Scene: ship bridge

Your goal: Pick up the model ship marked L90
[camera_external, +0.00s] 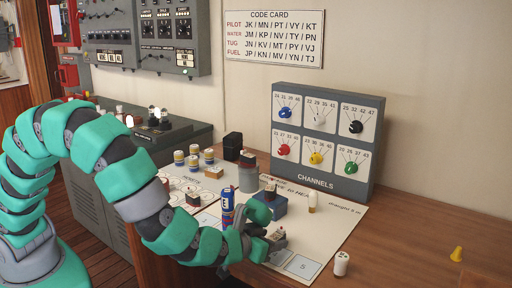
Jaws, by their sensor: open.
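My gripper (268,232) is open, low over the front part of the white chart sheet (328,238). A small pale and dark piece (277,235), possibly a model ship, shows at its fingertips; I cannot tell whether they touch it. Other small ship-like pieces sit on a blue block (271,205) just behind the gripper, on a grey cylinder (248,179) further back, and on the sheet to the left (193,198). No L90 mark is readable on any of them, so I cannot tell which one is L90.
A blue can (227,204) stands close left of my gripper. A white-and-tan cylinder (312,203) and a dotted white cylinder (341,264) stand to the right. The grey CHANNELS panel (332,183) stands behind.

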